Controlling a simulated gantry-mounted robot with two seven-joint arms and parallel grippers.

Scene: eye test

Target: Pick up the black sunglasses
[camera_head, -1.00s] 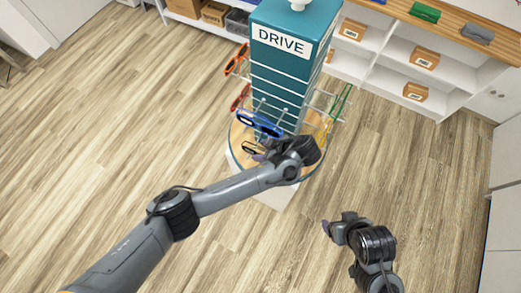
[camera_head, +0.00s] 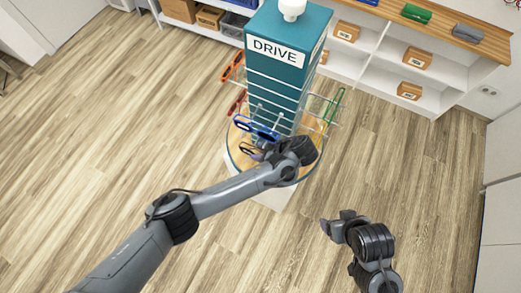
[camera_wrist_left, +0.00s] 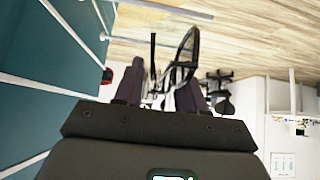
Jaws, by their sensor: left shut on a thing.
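The black sunglasses (camera_head: 246,149) are low on the front of the teal display tower, partly hidden by my left gripper (camera_head: 262,153). In the left wrist view, the black frame with a rounded lens (camera_wrist_left: 187,55) stands between the two fingers of my left gripper (camera_wrist_left: 160,92), which is shut on it. Whether the glasses still touch the rack cannot be told. My right gripper (camera_head: 335,222) hangs empty over the floor at lower right, its jaw opening unclear.
The teal tower (camera_head: 278,75) marked DRIVE stands on a round wooden base (camera_head: 236,160). Blue glasses (camera_head: 255,130) sit just above my left gripper; orange glasses (camera_head: 232,66), red glasses (camera_head: 237,101) and green glasses (camera_head: 333,105) hang around it. White shelves (camera_head: 385,62) stand behind. The floor at left is clear.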

